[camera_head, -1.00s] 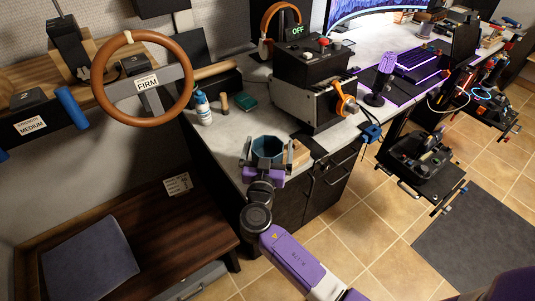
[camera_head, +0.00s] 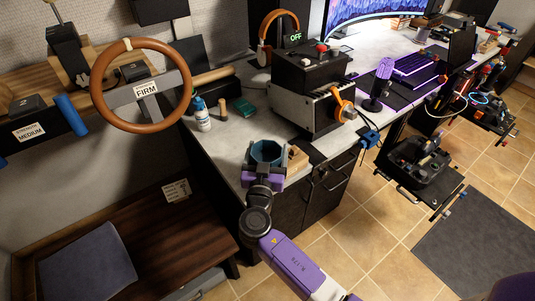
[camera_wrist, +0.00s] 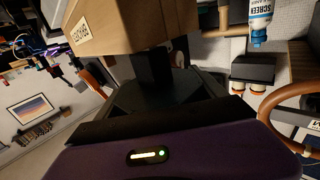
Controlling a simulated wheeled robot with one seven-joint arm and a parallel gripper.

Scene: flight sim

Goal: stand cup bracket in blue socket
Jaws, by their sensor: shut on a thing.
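The cup bracket appears to be the dark blue, eight-sided cup-shaped piece (camera_head: 267,152) at the near left corner of the desk. My gripper (camera_head: 263,172) is closed on its near side. In the wrist view, a dark block-like part (camera_wrist: 155,95) sits between my jaws, close to a labelled wooden block (camera_wrist: 130,25). I cannot tell whether the bracket touches the desk or the wooden block. A bright blue fitting (camera_head: 370,138) is on the desk's front edge, right of the bracket; I cannot tell for sure that it is the blue socket.
The wooden block stands right of the bracket in the head view (camera_head: 297,158). A bottle (camera_head: 202,114) stands behind left. A steering wheel (camera_head: 98,95) and bench (camera_head: 150,235) are left.

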